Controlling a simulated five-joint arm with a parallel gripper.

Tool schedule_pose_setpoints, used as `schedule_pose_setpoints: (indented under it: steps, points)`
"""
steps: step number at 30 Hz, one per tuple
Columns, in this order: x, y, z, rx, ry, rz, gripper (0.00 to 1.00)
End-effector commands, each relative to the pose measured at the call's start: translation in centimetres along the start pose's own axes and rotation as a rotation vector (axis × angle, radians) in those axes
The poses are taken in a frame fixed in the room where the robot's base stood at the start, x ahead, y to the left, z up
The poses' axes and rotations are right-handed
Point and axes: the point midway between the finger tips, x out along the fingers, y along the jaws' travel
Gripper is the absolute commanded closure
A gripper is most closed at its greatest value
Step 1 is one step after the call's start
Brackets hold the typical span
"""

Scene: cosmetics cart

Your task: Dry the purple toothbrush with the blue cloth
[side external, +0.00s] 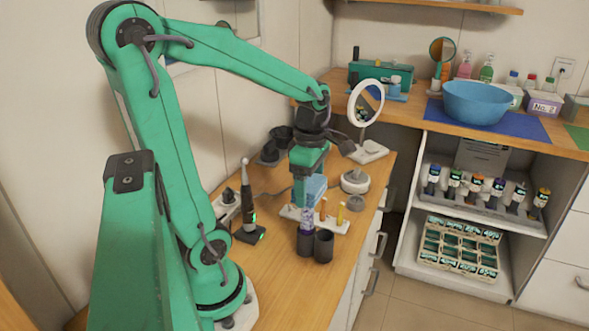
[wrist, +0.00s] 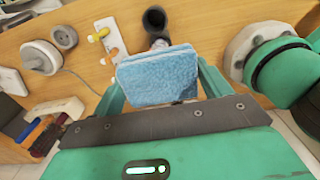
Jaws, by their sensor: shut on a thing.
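My gripper (side external: 304,190) is shut on the folded blue cloth (side external: 315,187), above the wooden counter. In the wrist view the cloth (wrist: 158,75) fills the space between the fingers of my gripper (wrist: 160,86). The purple toothbrush (side external: 307,219) stands upright in a dark cup (side external: 305,244), just below the cloth and gripper. Whether cloth and toothbrush touch, I cannot tell. In the wrist view the toothbrush is not clearly visible; the cloth covers much of that area.
A second dark cup (side external: 324,246) stands beside the first. A white holder (side external: 340,228) with orange and yellow items is close behind. An electric toothbrush (side external: 247,210) stands to the left. A round mirror (side external: 366,102) stands behind, right. The front counter (side external: 278,285) is clear.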

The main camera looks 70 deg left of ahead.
Motion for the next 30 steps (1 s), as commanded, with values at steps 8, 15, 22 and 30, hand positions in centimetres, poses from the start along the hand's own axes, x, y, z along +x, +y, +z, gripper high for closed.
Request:
schedule_pose_setpoints:
  steps: [8, 15, 22, 30]
  points:
    - [0.1, -0.2, -0.6, 0.001, 0.003, -0.008, 0.42]
    - [0.0, -0.1, -1.3, -0.002, 0.002, -0.006, 0.42]
    - [-0.2, -0.1, -1.7, 0.000, 0.001, -0.003, 0.42]
    - [-0.1, -0.1, -1.0, 0.002, 0.001, -0.003, 0.42]
